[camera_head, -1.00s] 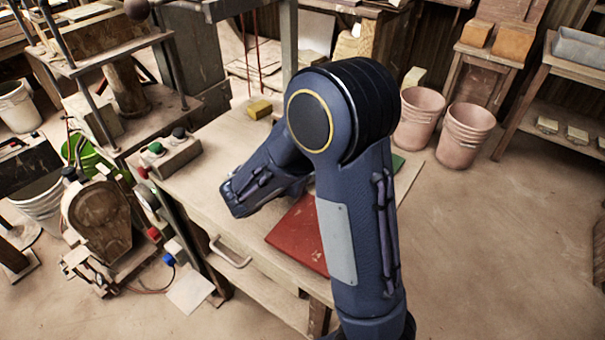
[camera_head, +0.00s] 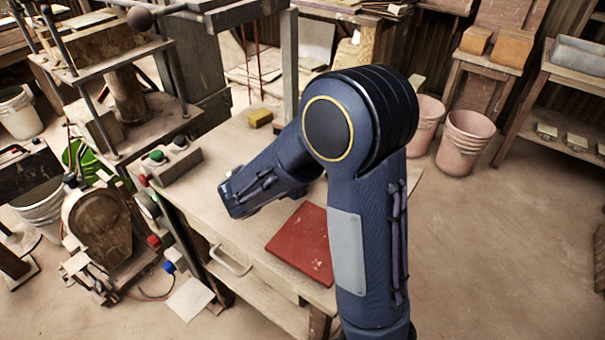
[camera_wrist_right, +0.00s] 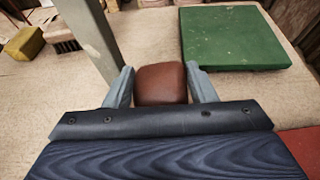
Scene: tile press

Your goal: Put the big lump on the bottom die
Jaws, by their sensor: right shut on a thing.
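A reddish-brown lump (camera_wrist_right: 161,84) sits between the two fingers of my right gripper (camera_wrist_right: 161,88) in the right wrist view, and the gripper is shut on it. The lump is hidden behind my arm in the head view. It appears over the pale table, between a grey post and a green board. The press (camera_head: 128,88) stands at the left of the head view, with a lower plate and a wooden column. I cannot clearly make out which part is the bottom die. My left gripper is not in view.
On the table (camera_head: 225,140) lie a yellow block (camera_head: 259,117), a red board (camera_head: 303,243) and a control box (camera_head: 166,163) with buttons. A green board (camera_wrist_right: 232,38) lies beyond my gripper. A grey post (camera_head: 289,60) rises at the table's back edge. Pink buckets (camera_head: 465,142) stand right.

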